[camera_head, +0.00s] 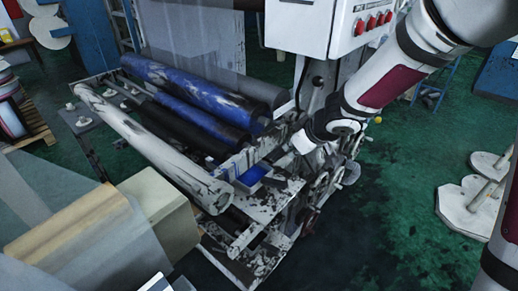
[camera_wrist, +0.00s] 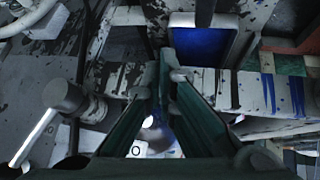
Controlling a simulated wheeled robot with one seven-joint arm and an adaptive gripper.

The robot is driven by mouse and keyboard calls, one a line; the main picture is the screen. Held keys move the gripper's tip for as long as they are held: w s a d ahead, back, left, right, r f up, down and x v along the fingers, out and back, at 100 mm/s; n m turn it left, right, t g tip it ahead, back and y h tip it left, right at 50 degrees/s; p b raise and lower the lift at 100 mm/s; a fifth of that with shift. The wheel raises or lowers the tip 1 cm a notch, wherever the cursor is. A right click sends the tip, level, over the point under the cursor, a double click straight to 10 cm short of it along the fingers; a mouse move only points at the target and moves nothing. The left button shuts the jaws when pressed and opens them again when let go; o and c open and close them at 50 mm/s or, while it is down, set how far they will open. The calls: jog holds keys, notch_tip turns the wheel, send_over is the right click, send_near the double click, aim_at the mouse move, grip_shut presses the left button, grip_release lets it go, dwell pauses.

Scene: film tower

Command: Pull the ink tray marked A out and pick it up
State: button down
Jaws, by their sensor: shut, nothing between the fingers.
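A tray with blue ink (camera_head: 250,178) sits low in the printing machine, below the rollers, in the head view. In the wrist view a pale-rimmed tray with blue inside (camera_wrist: 202,44) lies just beyond the fingertips, to the right of the middle. I cannot read an A on it. My gripper (camera_head: 300,142) is beside the machine, above and to the right of the blue tray. In the wrist view my gripper (camera_wrist: 165,85) is shut and empty, its dark green fingers reaching toward the trays. Contact with the tray cannot be made out.
A dark tray-like recess (camera_wrist: 124,46) lies left of the blue one. A white label with a black ring-like mark (camera_wrist: 137,149) shows near the fingers. Rollers (camera_head: 190,95) stand left, and handwheels (camera_head: 325,185) stand beside the arm.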

jog(key=a+f+y, duration=0.1)
jog(key=a+f, duration=0.2)
jog(key=f, duration=0.1)
jog(key=w+a+f+g, duration=0.1)
jog(key=a+f, duration=0.2)
jog(key=a+f+n+y, duration=0.1)
jog(key=a+f, duration=0.3)
jog(key=shift+w+f+g+y+b, duration=0.3)
jog(key=shift+w+b, duration=0.05)
jog(key=s+d+p, duration=0.1)
jog(key=s+d, duration=0.1)
jog(key=s+d+p, duration=0.1)
jog(key=s+d, duration=0.1)
jog(key=d, duration=0.1)
jog(key=shift+s+d+r, duration=0.1)
jog(key=shift+s+d, duration=0.1)
jog(key=shift+s, duration=0.05)
jog(key=shift+s+d, duration=0.2)
jog(key=shift+d, duration=0.15)
